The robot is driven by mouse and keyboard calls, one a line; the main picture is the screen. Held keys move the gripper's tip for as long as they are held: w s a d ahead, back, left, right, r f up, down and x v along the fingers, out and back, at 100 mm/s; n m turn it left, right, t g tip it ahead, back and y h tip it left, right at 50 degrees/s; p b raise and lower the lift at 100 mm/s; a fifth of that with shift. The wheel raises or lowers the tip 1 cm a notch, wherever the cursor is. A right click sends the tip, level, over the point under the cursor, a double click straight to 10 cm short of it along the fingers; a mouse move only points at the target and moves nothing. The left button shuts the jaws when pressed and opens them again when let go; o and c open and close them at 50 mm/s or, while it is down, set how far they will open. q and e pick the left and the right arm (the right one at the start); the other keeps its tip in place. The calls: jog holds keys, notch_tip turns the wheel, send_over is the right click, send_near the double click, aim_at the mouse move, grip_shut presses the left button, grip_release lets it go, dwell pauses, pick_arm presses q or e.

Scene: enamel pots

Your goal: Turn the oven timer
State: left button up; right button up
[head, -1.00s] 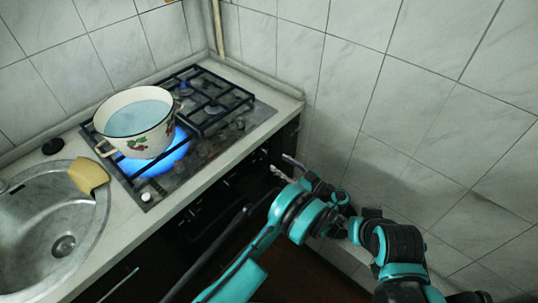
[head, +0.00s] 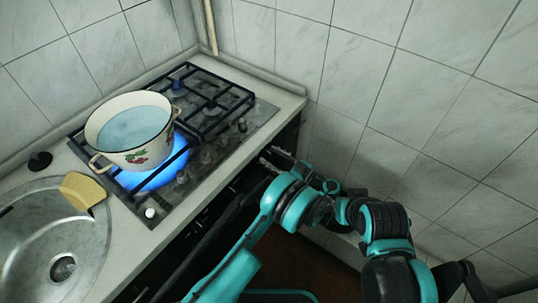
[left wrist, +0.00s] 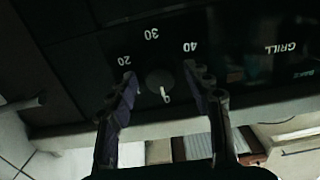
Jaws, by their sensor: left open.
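The oven timer is a dark round knob (left wrist: 158,82) on the black oven panel (left wrist: 235,45), with the numbers 20, 30 and 40 around it. A small white mark shows at its lower right edge in the left wrist view. My left gripper (left wrist: 161,74) is open, with one finger on each side of the knob. Gaps show between fingers and knob, and I cannot tell whether the fingertips reach its depth. In the head view my left gripper (head: 275,158) is at the oven front below the counter's right end; the knob is hidden there. My right gripper is not in view.
A white enamel pot (head: 130,132) of bluish liquid stands on the hob (head: 225,128) over a lit blue flame. A yellow sponge (head: 82,190) lies by the sink (head: 40,240). A tiled wall (head: 400,90) bounds the right side.

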pick_arm(q)
jog(key=c, duration=1.2)
jog(key=shift+o, duration=0.2)
jog(key=shift+m, duration=0.3)
jog(key=m, duration=1.1)
jog(key=shift+m, duration=0.5)
